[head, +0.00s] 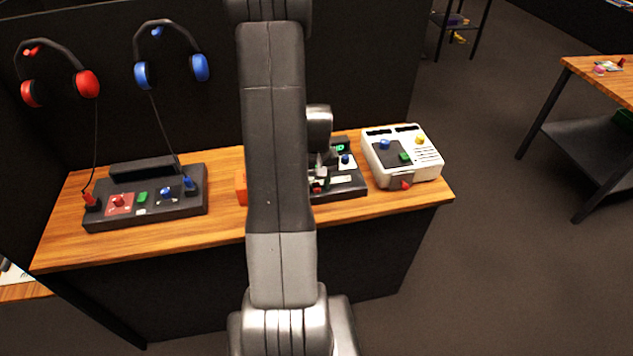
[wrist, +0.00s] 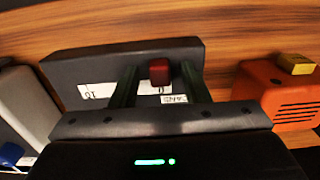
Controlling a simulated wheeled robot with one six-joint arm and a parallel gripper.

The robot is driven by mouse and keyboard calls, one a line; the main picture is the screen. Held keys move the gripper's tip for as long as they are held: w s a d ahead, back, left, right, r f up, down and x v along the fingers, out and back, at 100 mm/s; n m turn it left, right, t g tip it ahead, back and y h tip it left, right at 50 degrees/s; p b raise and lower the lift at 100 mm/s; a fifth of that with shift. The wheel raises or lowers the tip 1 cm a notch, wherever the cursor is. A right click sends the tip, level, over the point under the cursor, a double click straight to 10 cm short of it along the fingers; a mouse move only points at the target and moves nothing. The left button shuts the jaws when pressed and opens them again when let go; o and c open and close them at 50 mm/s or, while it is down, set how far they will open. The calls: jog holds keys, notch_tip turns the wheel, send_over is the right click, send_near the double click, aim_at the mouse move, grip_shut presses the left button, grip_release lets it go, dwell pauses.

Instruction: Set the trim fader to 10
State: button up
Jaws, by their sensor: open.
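In the wrist view a red fader cap (wrist: 159,72) stands on a dark panel (wrist: 90,65), toward its right end. A white label (wrist: 96,90) reading 10, upside down, lies to the left of the cap. Another label, seemingly 0, is partly hidden beside the cap. My gripper (wrist: 160,78) is open, with one finger on each side of the red cap and gaps visible. In the head view the panel (head: 349,190) is partly hidden behind my arm, with my gripper (head: 321,172) over it.
An orange box (wrist: 278,95) with a yellow button stands right of the panel in the wrist view. A white console (head: 402,150) stands beside the panel in the head view. A dark headphone console (head: 150,205) is at the left of the wooden table (head: 225,220).

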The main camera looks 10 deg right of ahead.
aim_at(351, 185)
grip_shut()
jog(key=d, duration=0.5)
jog(key=d+b, duration=0.1)
jog(key=d, duration=0.4)
jog(key=shift+w, duration=0.2)
grip_release()
jog(key=shift+d, duration=0.1)
jog(key=shift+r, duration=0.15)
notch_tip(351, 185, up, 14)
jog(key=b, duration=0.1)
jog(key=shift+f, duration=0.2)
